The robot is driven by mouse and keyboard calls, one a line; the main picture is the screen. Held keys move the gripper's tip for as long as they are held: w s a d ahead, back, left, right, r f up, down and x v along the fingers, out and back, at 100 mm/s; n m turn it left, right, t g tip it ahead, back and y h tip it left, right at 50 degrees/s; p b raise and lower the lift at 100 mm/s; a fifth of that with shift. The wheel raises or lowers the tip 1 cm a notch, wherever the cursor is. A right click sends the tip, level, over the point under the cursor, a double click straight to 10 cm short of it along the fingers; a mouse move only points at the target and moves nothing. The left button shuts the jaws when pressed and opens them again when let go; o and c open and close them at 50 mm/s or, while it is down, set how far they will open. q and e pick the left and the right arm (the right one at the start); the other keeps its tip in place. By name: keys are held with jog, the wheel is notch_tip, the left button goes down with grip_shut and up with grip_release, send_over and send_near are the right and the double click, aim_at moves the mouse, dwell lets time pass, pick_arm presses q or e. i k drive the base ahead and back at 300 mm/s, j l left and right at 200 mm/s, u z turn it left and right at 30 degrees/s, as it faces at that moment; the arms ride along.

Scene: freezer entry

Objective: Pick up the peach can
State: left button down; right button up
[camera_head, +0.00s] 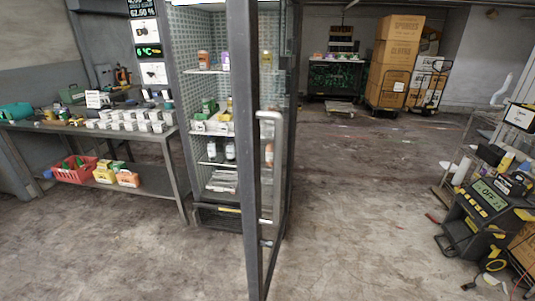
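I cannot make out a peach can in the head view; no item here is clear enough to name as one. A tall glass-fronted cabinet (190,82) stands at the centre left, with small bottles, boxes and jars on its shelves. Its framed door (250,150) stands out towards me, with a pale vertical handle (277,165). Part of the shelf contents shows through or behind the door frame. Neither of my grippers is in view.
A metal workbench (165,135) at left holds many small white boxes, with a red basket (72,168) on its lower shelf. A yellow-black machine (490,200) stands at right. Stacked cartons (393,60) are at the back. The floor (350,190) right of the cabinet is clear.

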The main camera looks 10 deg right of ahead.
aim_at(203, 56)
jog(key=i+j+z, duration=0.15)
jog(key=j, duration=0.35)
jog(key=i+j+z, duration=0.2)
jog(key=j, duration=0.35)
jog(key=i+j+z, duration=0.15)
jog(key=j, duration=0.4)
jog(key=j+z, duration=0.15)
jog(key=j, duration=0.4)
